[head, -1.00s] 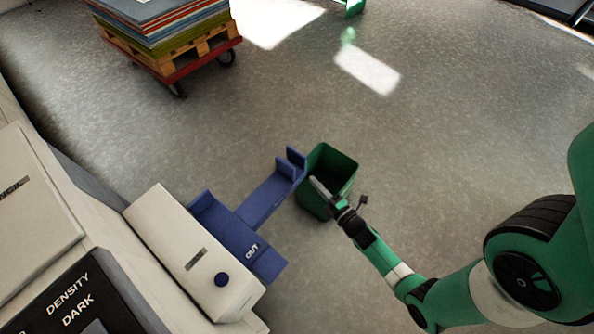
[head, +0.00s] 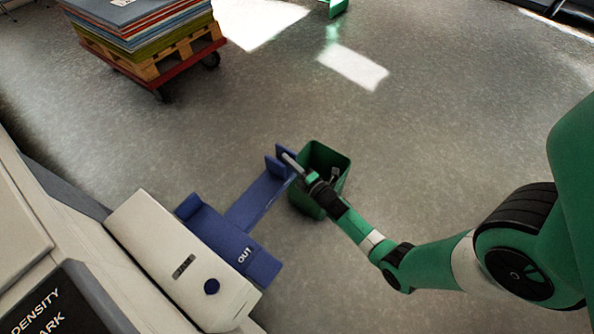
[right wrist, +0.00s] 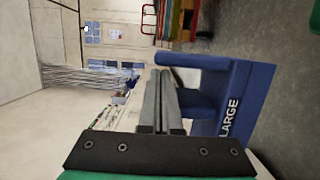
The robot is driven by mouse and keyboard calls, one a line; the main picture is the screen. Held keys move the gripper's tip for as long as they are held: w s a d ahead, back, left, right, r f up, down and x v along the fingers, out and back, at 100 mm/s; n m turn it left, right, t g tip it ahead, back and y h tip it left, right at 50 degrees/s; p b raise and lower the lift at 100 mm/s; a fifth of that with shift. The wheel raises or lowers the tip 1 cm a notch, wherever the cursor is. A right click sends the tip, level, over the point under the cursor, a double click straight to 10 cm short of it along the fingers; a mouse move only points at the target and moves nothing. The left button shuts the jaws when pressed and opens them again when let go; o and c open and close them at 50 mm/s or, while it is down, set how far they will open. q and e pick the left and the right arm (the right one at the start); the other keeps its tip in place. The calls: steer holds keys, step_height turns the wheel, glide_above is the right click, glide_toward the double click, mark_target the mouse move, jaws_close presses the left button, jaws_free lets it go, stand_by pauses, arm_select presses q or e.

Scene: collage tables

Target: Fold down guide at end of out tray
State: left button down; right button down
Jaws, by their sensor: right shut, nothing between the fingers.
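The blue out tray (head: 235,243), marked OUT, sticks out from the side of the cream machine. A narrow blue extension (head: 255,204) runs from it to the end guide (head: 273,168), whose blue tabs stand upright. In the right wrist view the guide (right wrist: 232,100) is large, marked LARGE, just right of the fingers. My right gripper (head: 286,156) is shut and empty, with its fingertips at the guide's upright tabs. It also shows in the right wrist view (right wrist: 160,78). I cannot tell whether the fingers touch the guide. My left gripper is out of view.
A dark green bin (head: 325,160) stands on the floor beneath and beside my right gripper. The cream machine (head: 175,262) fills the lower left. A red cart (head: 160,85) with a pallet and stacked boards stands at the upper left. The floor on the right is open.

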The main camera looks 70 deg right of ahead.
steer(key=shift+w+d, duration=0.15)
steer(key=shift+w, duration=0.15)
steer(key=shift+s+d+r+p, duration=0.1)
steer(key=shift+r+p, duration=0.05)
steer(key=shift+p, duration=0.25)
steer(key=shift+d+m, duration=0.1)
steer(key=shift+m, duration=0.2)
